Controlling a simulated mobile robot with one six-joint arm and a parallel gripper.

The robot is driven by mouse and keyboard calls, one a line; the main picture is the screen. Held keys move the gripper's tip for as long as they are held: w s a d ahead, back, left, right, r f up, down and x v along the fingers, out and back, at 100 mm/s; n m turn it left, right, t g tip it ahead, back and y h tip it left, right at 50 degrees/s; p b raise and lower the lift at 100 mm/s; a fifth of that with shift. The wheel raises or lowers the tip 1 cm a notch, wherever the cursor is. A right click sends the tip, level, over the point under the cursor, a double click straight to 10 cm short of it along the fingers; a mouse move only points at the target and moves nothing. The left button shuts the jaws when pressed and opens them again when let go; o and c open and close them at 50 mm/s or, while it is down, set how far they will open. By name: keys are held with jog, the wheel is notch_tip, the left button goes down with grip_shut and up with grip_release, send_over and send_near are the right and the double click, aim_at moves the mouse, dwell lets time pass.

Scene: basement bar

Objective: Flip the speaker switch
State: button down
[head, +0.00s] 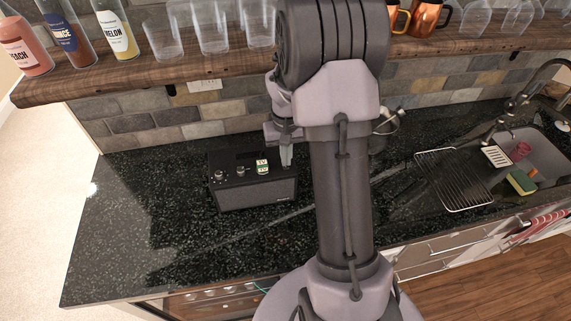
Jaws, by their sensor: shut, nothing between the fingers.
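The speaker (255,191) is a black box on the dark stone counter, left of my arm. Its top carries small knobs (240,171) on the left and a small green-and-white part (262,167) further right. I cannot tell from this view which part is the switch or how it is set. My gripper (286,158) points down over the right end of the speaker's top, just right of the green-and-white part. Its fingers are shut and empty. I cannot tell whether the fingertips touch the speaker. My arm hides the counter to the right of it.
A wooden shelf (130,84) with bottles (68,36) and glasses (211,30) runs above the counter (125,230). The counter left of the speaker is clear.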

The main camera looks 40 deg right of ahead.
jog(key=shift+f+b, duration=0.55)
jog(key=shift+f, duration=0.2)
jog(key=shift+r, duration=0.15)
notch_tip(320, 180, up, 7)
jog(key=p, duration=0.5)
dwell(0.4)
